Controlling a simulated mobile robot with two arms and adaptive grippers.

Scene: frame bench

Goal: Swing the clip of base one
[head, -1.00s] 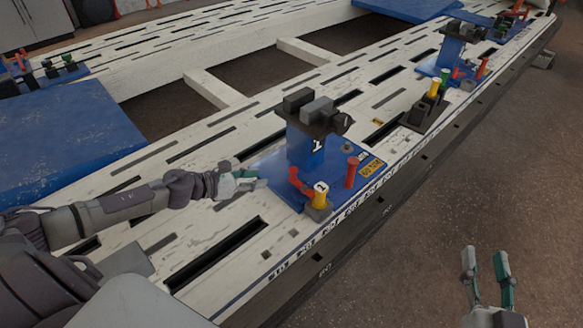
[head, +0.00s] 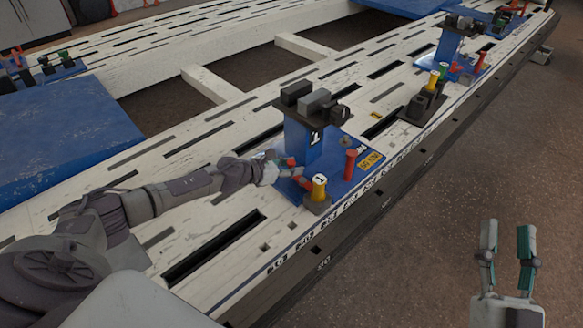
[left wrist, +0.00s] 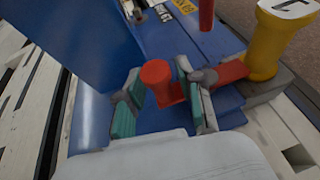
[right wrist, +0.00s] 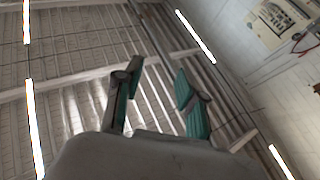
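Base one is a blue plate (head: 340,187) with a blue post marked 1 (head: 304,142) on the near bench. Its red clip lever (head: 303,182) lies low beside the yellow pin marked 1 (head: 319,188). In the left wrist view the lever has an upright red knob (left wrist: 160,84) and a red arm (left wrist: 232,71) running to the yellow pin (left wrist: 275,45). My left gripper (head: 286,170) is at the lever; its teal-padded fingers (left wrist: 158,103) stand open on either side of the knob. My right gripper (head: 508,240) is open and empty, right of the bench over the floor.
A red post (head: 350,164) stands upright on the base plate. Dark blocks (head: 313,101) sit on top of the blue post. A black holder with yellow and green pins (head: 429,95) and another blue base (head: 447,60) stand farther along the slotted white bench.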

